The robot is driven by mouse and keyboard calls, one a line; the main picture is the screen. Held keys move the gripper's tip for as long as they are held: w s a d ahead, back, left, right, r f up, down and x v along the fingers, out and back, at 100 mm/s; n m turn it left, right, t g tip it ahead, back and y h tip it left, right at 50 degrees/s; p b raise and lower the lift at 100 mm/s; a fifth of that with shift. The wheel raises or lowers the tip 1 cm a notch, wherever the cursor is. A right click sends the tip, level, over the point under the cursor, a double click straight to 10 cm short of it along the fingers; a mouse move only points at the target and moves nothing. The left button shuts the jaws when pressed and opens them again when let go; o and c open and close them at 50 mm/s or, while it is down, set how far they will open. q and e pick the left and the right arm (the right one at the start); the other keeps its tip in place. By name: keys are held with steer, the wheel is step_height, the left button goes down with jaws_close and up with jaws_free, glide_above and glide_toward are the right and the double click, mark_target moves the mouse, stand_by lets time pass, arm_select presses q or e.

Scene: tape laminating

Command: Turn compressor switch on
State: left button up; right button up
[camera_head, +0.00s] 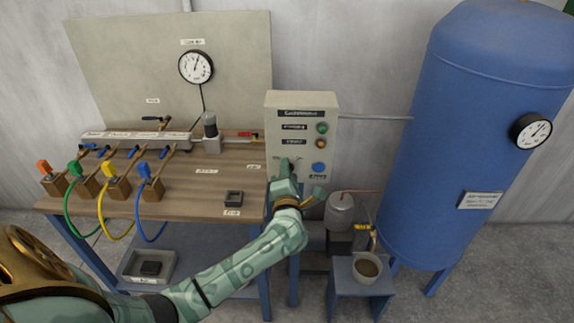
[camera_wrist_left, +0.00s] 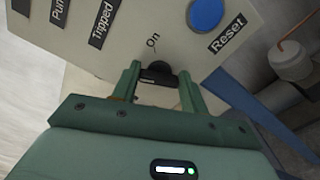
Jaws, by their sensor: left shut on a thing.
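The compressor control panel (camera_head: 300,105) is a pale box on the wall side of the bench, with a green, an amber and a blue button. My left gripper (camera_head: 287,170) is at its lower left part and covers the switch there. In the left wrist view my left gripper (camera_wrist_left: 158,78) has its two fingers shut on the black switch knob (camera_wrist_left: 157,70). The word "On" is printed just beyond the knob. The blue Reset button (camera_wrist_left: 206,13) is beside it. The knob's exact pointing direction is hard to tell. My right gripper is not in view.
A wooden bench (camera_head: 200,186) with coloured hoses and valves stands left of the panel. A dark small box (camera_head: 233,199) lies on it. A big blue tank (camera_head: 465,150) with a gauge (camera_head: 531,131) stands at the right. A bucket (camera_head: 367,268) sits on a low blue stand.

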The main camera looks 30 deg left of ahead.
arm_select(q)
steer(key=shift+s+f+m+p, duration=0.1)
steer(key=shift+f+m+p, duration=0.1)
steer(key=shift+m+p, duration=2.9)
steer(key=shift+f+m+p, duration=0.2)
steer(key=shift+m+p, duration=2.2)
steer(key=shift+m, duration=1.3)
steer(key=o, duration=1)
steer(key=p+v, duration=0.6)
steer(key=v, duration=1)
steer(key=shift+s, duration=0.2)
